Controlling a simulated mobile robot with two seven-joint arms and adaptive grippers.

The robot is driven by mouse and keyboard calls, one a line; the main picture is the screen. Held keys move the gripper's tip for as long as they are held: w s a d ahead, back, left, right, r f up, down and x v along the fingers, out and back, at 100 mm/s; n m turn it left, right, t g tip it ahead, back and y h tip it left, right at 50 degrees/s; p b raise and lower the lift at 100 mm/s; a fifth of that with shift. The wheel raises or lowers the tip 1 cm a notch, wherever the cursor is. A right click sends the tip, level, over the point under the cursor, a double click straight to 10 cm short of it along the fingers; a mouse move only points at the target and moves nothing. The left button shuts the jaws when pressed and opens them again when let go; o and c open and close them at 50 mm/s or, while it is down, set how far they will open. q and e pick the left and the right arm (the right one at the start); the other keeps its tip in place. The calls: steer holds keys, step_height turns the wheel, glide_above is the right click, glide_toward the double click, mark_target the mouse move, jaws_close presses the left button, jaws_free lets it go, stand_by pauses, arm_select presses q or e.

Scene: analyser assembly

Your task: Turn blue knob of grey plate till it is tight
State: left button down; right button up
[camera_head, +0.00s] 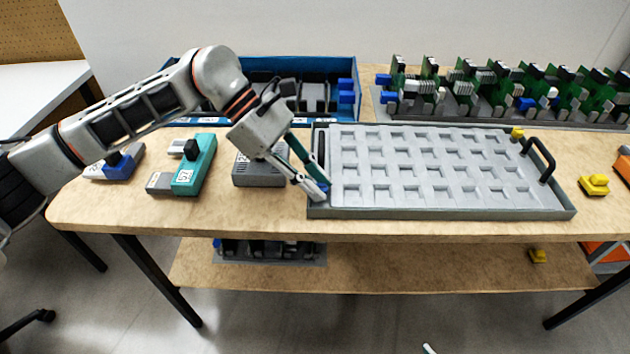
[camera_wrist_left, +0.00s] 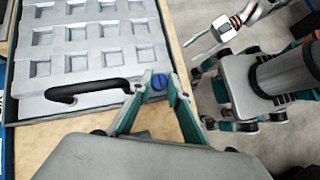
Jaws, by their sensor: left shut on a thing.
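The grey plate (camera_head: 440,213) lies on the wooden table, with a grid of square pockets and a black handle at each end. Its blue knob (camera_wrist_left: 158,82) sits at the plate's near left corner, and a bit of it shows in the head view (camera_head: 323,187). My left gripper (camera_head: 321,193) reaches down at that corner. In the left wrist view its fingers (camera_wrist_left: 160,84) are closed on either side of the knob and touch it. My right gripper (camera_wrist_left: 192,54) shows at the top of the left wrist view, away from the plate, with its fingers apart and empty.
A yellow knob (camera_head: 517,133) is at the plate's far right corner; a loose yellow part (camera_head: 594,185) lies right of the plate. A teal module (camera_head: 196,165) and a grey module (camera_head: 258,170) lie to the left. Green boards (camera_head: 480,88) and a blue bin (camera_head: 210,68) stand behind.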

arm_select(q)
steer(key=shift+m+g, duration=0.3)
steer(key=c, duration=2.2)
jaws_free()
steer(key=shift+o, duration=0.2)
steer(key=v, duration=1.2)
steer(key=shift+r, duration=0.1)
